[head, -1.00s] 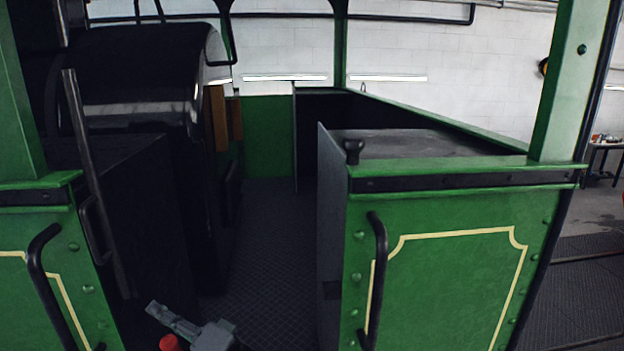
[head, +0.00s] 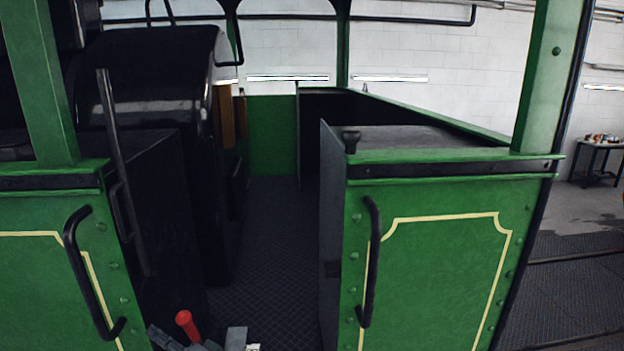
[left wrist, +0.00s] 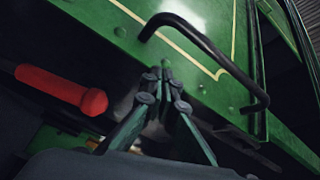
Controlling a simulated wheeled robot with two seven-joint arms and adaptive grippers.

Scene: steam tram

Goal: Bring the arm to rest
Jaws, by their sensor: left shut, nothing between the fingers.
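My left gripper (head: 154,332) shows at the bottom edge of the head view, low in front of the tram's doorway. In the left wrist view its fingers (left wrist: 165,72) are shut together and hold nothing. The tips lie in front of the green panel, below a black grab handle (left wrist: 205,45); I cannot tell if they touch it. A red handle (head: 187,325) stands beside the gripper, and it also shows left of the fingers in the left wrist view (left wrist: 62,88). What it is fixed to is hidden. My right gripper is not in view.
Green cab panels (head: 432,265) with black grab rails flank the open doorway. Its patterned dark floor (head: 270,240) is clear. A black boiler (head: 150,75) stands inside at left. A small table (head: 598,148) with items stands far right.

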